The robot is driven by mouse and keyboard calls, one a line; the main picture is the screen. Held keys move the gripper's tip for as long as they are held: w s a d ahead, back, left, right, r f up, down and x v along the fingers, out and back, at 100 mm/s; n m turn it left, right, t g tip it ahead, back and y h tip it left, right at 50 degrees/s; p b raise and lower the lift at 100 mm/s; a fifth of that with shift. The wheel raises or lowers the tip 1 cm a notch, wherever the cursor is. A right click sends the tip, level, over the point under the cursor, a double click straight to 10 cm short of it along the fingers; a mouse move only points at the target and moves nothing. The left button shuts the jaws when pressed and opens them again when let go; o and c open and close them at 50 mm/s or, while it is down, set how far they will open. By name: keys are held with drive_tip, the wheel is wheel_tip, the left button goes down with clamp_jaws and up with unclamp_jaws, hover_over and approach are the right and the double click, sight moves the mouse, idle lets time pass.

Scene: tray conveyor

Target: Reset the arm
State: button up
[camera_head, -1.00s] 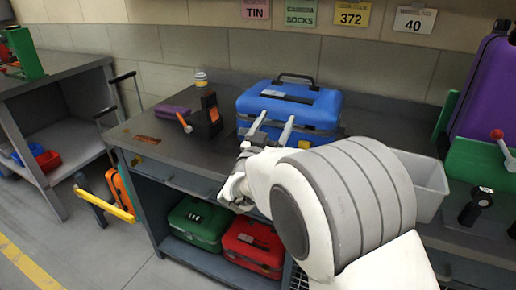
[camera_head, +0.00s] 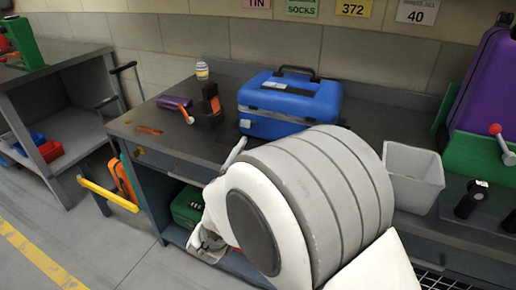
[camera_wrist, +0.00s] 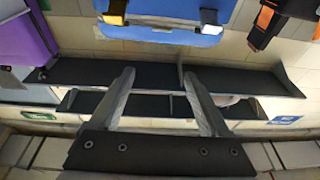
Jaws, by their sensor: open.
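My gripper (camera_wrist: 160,95) is open and empty in the wrist view, with its two grey fingers apart. In the head view my white and grey arm fills the lower middle. Most of the gripper is hidden behind the arm there, and one finger shows in front of the workbench (camera_head: 152,157). The blue case (camera_head: 290,100) stands closed on the workbench just behind the arm, apart from it. A blue case surface also shows at the top of the wrist view (camera_wrist: 165,38).
A grey bin (camera_head: 413,178) stands right of the arm. A green case (camera_head: 187,206) sits on the lower shelf.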

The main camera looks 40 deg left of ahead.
drive_tip(key=w+d+r+g, duration=0.2)
drive_tip(key=w+d+r, duration=0.2)
drive_tip(key=w, duration=0.2)
drive_tip(key=w+d+r+g, duration=0.2)
drive_tip(key=w+d+r, duration=0.15)
drive_tip(key=w, duration=0.25)
drive_tip(key=w+d+r+g, duration=0.2)
drive_tip(key=d+r+g, duration=0.1)
drive_tip(key=d, duration=1)
drive_tip(key=s+d+f+m+g+h, duration=0.1)
drive_tip(key=s+d+f+g+h, duration=0.1)
drive_tip(key=s+d, duration=0.65)
drive_tip(key=s+d+f+m+g+h, duration=0.25)
drive_tip(key=s+d, duration=0.25)
drive_tip(key=d, duration=0.7)
drive_tip(key=s+d+f+m+g+h, duration=0.1)
drive_tip(key=s+d+f+g+h, duration=0.15)
drive_tip(key=s+d, duration=0.65)
wheel_tip(320, 180, up, 22)
drive_tip(key=w+d+p, duration=0.1)
drive_tip(key=d+p, duration=0.1)
drive_tip(key=p, duration=2)
drive_tip(key=shift+w, duration=0.15)
